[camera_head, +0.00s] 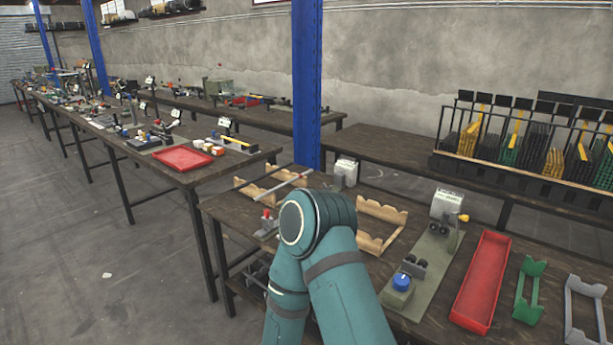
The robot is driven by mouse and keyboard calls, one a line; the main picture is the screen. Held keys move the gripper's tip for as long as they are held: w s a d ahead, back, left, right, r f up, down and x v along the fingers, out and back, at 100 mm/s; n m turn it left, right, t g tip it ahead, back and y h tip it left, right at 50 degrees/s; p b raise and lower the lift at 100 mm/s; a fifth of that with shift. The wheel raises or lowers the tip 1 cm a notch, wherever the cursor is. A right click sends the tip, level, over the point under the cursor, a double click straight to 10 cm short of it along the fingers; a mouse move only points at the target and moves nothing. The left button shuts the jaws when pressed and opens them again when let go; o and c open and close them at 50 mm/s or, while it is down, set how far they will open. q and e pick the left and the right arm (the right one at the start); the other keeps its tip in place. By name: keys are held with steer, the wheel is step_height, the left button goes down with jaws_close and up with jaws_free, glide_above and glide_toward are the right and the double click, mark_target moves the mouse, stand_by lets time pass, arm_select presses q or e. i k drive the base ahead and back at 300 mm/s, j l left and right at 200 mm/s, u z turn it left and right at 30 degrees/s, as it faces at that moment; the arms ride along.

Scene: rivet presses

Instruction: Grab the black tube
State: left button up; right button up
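I cannot pick out a black tube with certainty. A thin grey tube (288,187) lies across a wooden cradle (254,192) on the near workbench, left of centre. A second wooden cradle (383,228) to its right looks empty. One teal arm of mine rises from the bottom centre, its elbow joint covering part of the bench. Neither gripper is in view, so I cannot see what they hold.
A green press fixture (428,258), a long empty red tray (483,280), a green bracket (529,290) and a grey bracket (584,308) occupy the near bench's right. A blue post (307,85) stands behind. A rack (530,140) holds black, yellow and green parts. Open floor (90,240) lies left.

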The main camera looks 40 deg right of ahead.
mark_target(240, 186)
steer(key=i+z, duration=0.2)
steer(key=z, duration=0.25)
steer(key=i+j+z, duration=0.1)
steer(key=z, duration=0.35)
steer(key=i+j+z, duration=0.15)
steer(key=z, duration=0.3)
steer(key=i+j+z, duration=0.35)
steer(key=j, duration=0.25)
steer(key=i+j+z, duration=0.2)
steer(key=i+j, duration=0.15)
steer(key=j, duration=0.25)
steer(key=i+j, duration=0.15)
steer(key=j, duration=0.25)
steer(key=i+j+z, duration=0.1)
steer(key=j, duration=0.3)
steer(key=i+j, duration=0.2)
steer(key=j, duration=0.2)
steer(key=i+j, duration=0.15)
steer(key=j, duration=0.25)
steer(key=j+z, duration=0.15)
steer(key=z, duration=0.2)
steer(key=k+j+z, duration=0.1)
steer(key=z, duration=0.25)
